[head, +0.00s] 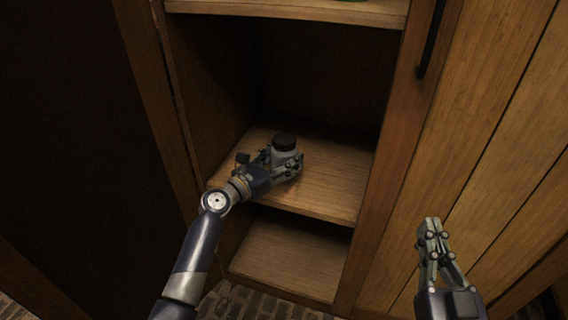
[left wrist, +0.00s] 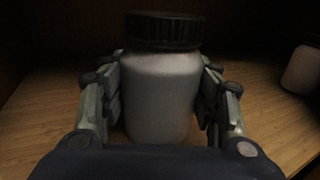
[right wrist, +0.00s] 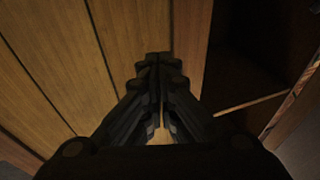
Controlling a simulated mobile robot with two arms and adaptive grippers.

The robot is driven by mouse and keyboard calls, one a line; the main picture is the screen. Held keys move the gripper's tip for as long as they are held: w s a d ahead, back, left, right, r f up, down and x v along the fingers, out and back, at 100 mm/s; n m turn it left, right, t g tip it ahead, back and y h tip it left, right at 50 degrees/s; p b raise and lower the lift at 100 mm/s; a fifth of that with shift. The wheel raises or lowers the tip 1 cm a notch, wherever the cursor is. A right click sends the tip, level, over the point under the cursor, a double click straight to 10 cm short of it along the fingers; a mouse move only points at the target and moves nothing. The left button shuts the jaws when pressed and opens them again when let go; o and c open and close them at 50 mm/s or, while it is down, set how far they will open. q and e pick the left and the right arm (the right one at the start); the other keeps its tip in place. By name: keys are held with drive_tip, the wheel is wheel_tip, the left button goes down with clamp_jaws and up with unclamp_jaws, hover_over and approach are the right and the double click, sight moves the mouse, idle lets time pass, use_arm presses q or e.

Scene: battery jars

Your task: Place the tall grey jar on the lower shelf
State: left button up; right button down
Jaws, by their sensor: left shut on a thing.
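A grey jar (head: 284,157) with a black lid is upright in my left gripper (head: 289,166), over the middle board (head: 335,190) of the open cabinet. In the left wrist view the fingers are shut on both sides of the jar (left wrist: 160,95). Its base is low at the wooden board, partly hidden by my gripper; I cannot tell whether it touches. My right gripper (head: 430,226) is empty and outside the cabinet, in front of the wooden door. Its fingertips (right wrist: 160,62) are together.
A second pale jar (left wrist: 302,70) stands on the board, cut off by the right edge of the left wrist view. An upper shelf (head: 290,9) is above and the cabinet floor (head: 290,258) below. The middle board is clear right of my gripper.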

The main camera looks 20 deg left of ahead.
use_arm(q)
drive_tip(key=shift+f, duration=0.45)
use_arm(e)
drive_tip(key=shift+s+a+r+t+y, duration=0.1)
drive_tip(key=shift+s+r+t+y, duration=0.15)
drive_tip(key=shift+r+t, duration=0.45)
drive_tip(key=shift+s+r+t+y, duration=0.2)
drive_tip(key=shift+r+t+y, duration=0.1)
drive_tip(key=shift+r, duration=0.75)
use_arm(q)
drive_tip(key=shift+f, duration=0.1)
use_arm(e)
drive_tip(key=shift+r, duration=0.1)
use_arm(q)
drive_tip(key=o, duration=1.3)
use_arm(e)
drive_tip(key=shift+s+r, duration=0.1)
